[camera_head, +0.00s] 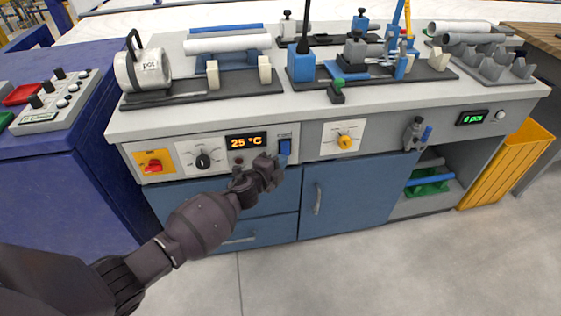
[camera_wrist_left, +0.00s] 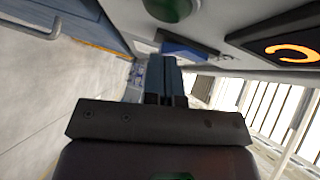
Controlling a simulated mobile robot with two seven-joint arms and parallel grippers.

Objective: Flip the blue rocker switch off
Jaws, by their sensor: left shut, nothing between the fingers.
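The blue rocker switch (camera_head: 285,147) is on the grey front panel of the bench, right of the orange 25 °C display (camera_head: 246,140). My left gripper (camera_head: 281,160) is at the panel just below the switch, its fingers together and empty. In the left wrist view the shut fingers (camera_wrist_left: 165,72) point toward the blue switch (camera_wrist_left: 190,49), which shows partly beyond the tips. I cannot tell whether the tips touch it or which way the rocker is tilted. My right gripper is not in view.
A red knob on a yellow plate (camera_head: 154,165), a black dial (camera_head: 203,160) and a yellow knob (camera_head: 345,142) sit on the same panel. Blue cabinet doors (camera_head: 355,195) with handles are below. Pipes and fixtures stand on the benchtop. The floor in front is clear.

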